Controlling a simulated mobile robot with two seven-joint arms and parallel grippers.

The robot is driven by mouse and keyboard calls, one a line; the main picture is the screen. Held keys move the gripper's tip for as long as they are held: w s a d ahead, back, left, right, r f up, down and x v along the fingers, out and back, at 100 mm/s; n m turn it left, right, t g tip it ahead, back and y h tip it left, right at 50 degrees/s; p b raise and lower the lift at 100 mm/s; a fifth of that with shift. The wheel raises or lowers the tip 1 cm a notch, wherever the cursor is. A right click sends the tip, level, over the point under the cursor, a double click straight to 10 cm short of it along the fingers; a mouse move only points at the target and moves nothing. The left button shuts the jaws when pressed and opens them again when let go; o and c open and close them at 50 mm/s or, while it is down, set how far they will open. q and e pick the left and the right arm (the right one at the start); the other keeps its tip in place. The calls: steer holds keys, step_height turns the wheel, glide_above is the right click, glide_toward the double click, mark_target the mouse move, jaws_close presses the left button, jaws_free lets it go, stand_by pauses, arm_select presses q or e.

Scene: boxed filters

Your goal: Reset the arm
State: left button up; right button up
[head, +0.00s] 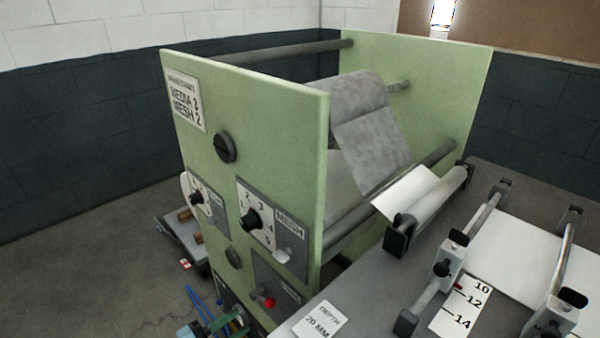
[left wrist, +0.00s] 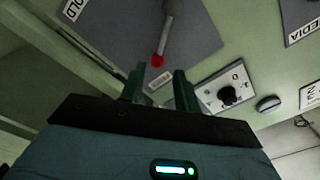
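My left gripper (head: 233,320) is at the bottom of the head view, low in front of the green machine (head: 330,150), partly cut off by the frame. In the left wrist view its two dark green fingers (left wrist: 159,78) stand apart with nothing held between them. A lever with a red knob (left wrist: 158,61) on a grey plate lies beyond the fingertips, apart from them. The red-knobbed lever also shows in the head view (head: 268,302), just right of the gripper. My right gripper is in neither view.
The machine's front has a mesh dial (head: 252,220) and another dial (head: 197,198). A grey worktable (head: 385,310) with rollers and a depth card (head: 317,320) stands at the right. A low cart (head: 180,235) is behind at the left.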

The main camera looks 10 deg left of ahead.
arm_select(q)
steer(key=s+f+n+g+y+p, duration=0.2)
steer(key=s+n, duration=0.6)
steer(key=s, duration=0.7)
steer(key=s+f+n+g+y+p, duration=0.3)
steer(key=s+n+y, duration=0.4)
steer(key=s, duration=0.8)
steer(key=shift+d+n+y+p, duration=0.3)
steer(key=shift+d+n+p, duration=0.1)
steer(key=shift+n+p, duration=0.4)
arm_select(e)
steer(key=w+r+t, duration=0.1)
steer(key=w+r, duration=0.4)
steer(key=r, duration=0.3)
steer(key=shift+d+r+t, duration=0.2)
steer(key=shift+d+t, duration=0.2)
arm_select(q)
steer(key=shift+s+f, duration=0.1)
steer(key=shift+s, duration=0.05)
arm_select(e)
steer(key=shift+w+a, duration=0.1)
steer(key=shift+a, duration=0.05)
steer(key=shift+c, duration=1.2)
arm_select(q)
steer(key=shift+d, duration=0.1)
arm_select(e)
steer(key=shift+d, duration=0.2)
